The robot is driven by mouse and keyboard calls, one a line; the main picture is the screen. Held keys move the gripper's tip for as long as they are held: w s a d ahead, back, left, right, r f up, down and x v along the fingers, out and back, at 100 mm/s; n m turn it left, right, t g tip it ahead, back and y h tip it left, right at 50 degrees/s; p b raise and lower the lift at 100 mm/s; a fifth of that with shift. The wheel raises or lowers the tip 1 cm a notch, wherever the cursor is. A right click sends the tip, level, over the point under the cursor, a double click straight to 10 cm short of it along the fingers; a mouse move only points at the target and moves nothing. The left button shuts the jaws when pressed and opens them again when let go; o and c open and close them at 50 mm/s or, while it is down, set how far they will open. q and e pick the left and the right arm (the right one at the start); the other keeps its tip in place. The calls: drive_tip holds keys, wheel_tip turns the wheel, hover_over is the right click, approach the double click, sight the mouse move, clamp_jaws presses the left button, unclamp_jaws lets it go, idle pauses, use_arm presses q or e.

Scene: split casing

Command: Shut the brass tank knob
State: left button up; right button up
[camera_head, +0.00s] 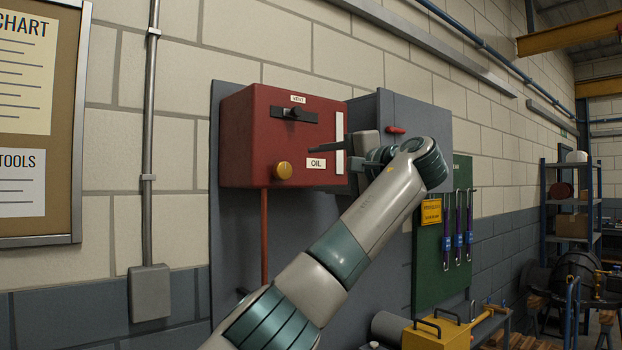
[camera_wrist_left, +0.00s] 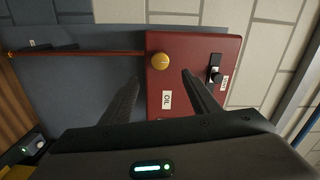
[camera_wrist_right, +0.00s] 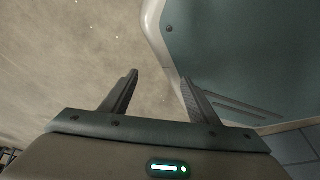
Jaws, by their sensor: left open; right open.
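The brass tank knob (camera_head: 283,170) is a round yellow knob low on the front of the red tank box (camera_head: 250,120), left of the OIL label (camera_head: 316,164). In the left wrist view the knob (camera_wrist_left: 160,61) shows beyond and between the fingertips. My left gripper (camera_head: 328,150) is open and empty, in front of the right part of the box, apart from the knob. It also shows in the left wrist view (camera_wrist_left: 162,70). My right gripper (camera_wrist_right: 159,77) is open and empty, away from the tank, and not in the head view.
A black vent handle (camera_head: 294,114) sits above the knob. A red pipe (camera_head: 264,235) runs down from the box. A grey cabinet with a small red handle (camera_head: 396,130) stands to its right. A yellow toolbox (camera_head: 436,335) is below right.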

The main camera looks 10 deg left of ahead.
use_arm(q)
drive_tip(key=shift+b+v, duration=0.5)
drive_tip(key=shift+v, duration=1.5)
use_arm(e)
drive_tip(key=shift+t, duration=0.6)
drive_tip(key=shift+w+a+r, duration=0.15)
drive_tip(key=shift+w+a, duration=0.2)
drive_tip(key=shift+w, duration=0.4)
drive_tip(key=shift+w+a+r, duration=0.2)
drive_tip(key=shift+w+a, duration=0.1)
drive_tip(key=shift+w, duration=0.5)
drive_tip(key=shift+w+a+r, duration=0.15)
drive_tip(key=shift+w+a, duration=0.2)
drive_tip(key=shift+w, duration=0.4)
